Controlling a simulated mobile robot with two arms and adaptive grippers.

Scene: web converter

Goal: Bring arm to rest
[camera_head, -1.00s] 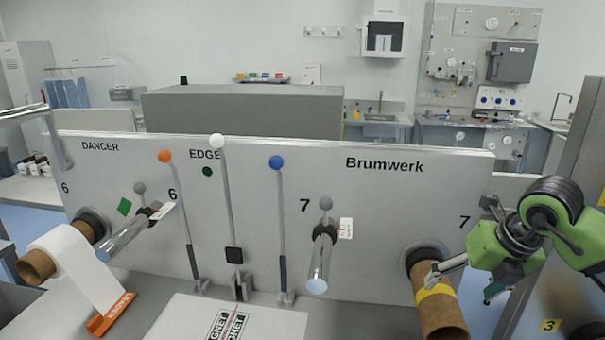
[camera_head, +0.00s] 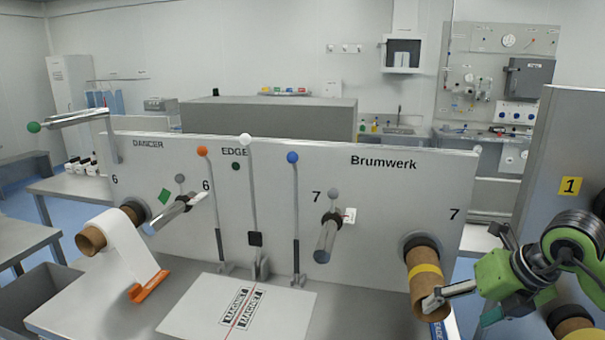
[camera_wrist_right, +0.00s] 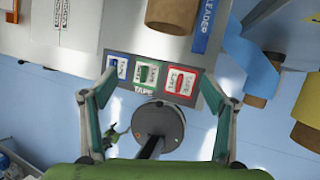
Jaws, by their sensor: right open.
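My right arm, green with a dark wrist, comes in from the right in the head view. Its gripper (camera_head: 462,306) is open, with nothing seen between its fingers. One fingertip overlaps the lower end of the brown cardboard core (camera_head: 422,264) with a yellow band; I cannot tell whether they touch. In the right wrist view the open fingers (camera_wrist_right: 158,85) spread to both sides above the tape panel (camera_wrist_right: 152,75), which carries blue, green and red labels. My left gripper is not in view.
The Brumwerk machine panel (camera_head: 384,192) spans the middle, with orange, white and blue-knobbed levers. A white web roll (camera_head: 128,240) is at left. A splice plate (camera_head: 195,310) lies in front. A grey cabinet marked 1 (camera_head: 545,150) stands at right. Blue floor shows at left.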

